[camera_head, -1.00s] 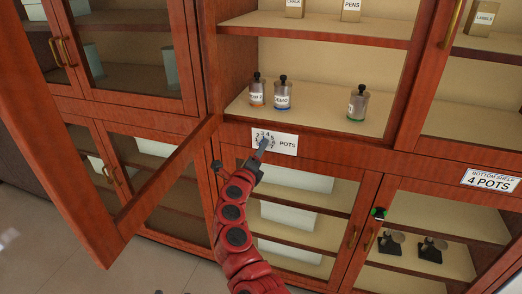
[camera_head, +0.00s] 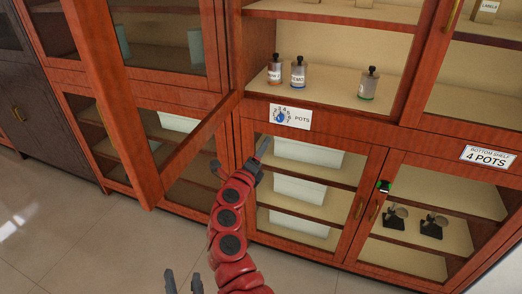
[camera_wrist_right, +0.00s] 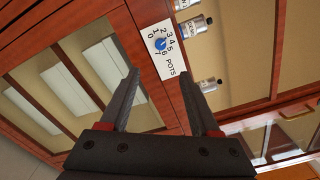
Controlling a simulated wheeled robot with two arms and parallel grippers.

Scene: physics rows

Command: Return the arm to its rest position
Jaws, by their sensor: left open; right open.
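My right gripper (camera_head: 262,150) is at the end of the red arm, in front of the lower cabinet doors, below and left of the POTS dial plate. In the right wrist view its two fingers (camera_wrist_right: 160,95) are spread with nothing between them. The white POTS plate (camera_head: 290,116) has a blue knob (camera_head: 280,117) ringed by numbers; it also shows beyond the fingers in the right wrist view (camera_wrist_right: 172,62), apart from them. My left gripper (camera_head: 183,283) shows only as two dark, separated fingertips at the bottom edge, with nothing seen between them.
An open glazed door (camera_head: 190,148) juts out left of my right arm. Labelled pots stand on the shelf above: orange-banded (camera_head: 274,70), blue-banded (camera_head: 298,72), green-banded (camera_head: 368,84). A green-marked latch (camera_head: 384,186) is on the lower right door. The floor (camera_head: 110,250) at lower left is clear.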

